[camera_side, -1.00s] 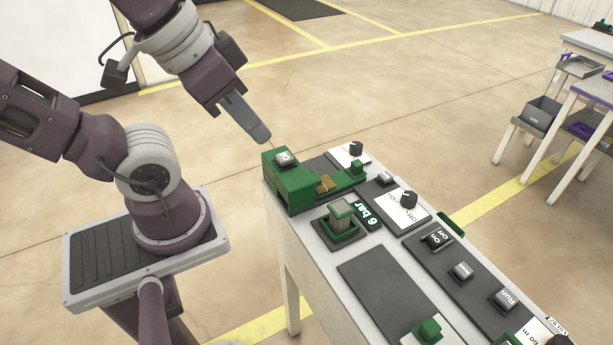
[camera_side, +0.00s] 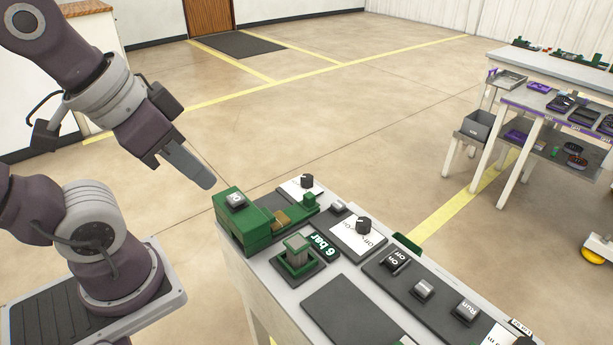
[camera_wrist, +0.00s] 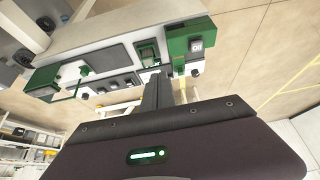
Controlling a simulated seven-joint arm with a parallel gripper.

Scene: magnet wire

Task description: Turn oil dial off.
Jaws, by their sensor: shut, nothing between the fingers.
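I cannot tell from the side view which is the oil dial. My gripper (camera_side: 207,184) is shut and empty, above and left of the green block, apart from both dials.
A green press-like piece (camera_side: 297,250) and a "6 bar" display (camera_side: 324,246) stand between the block and the bare dark plate (camera_side: 355,310). The floor behind the bench is clear.

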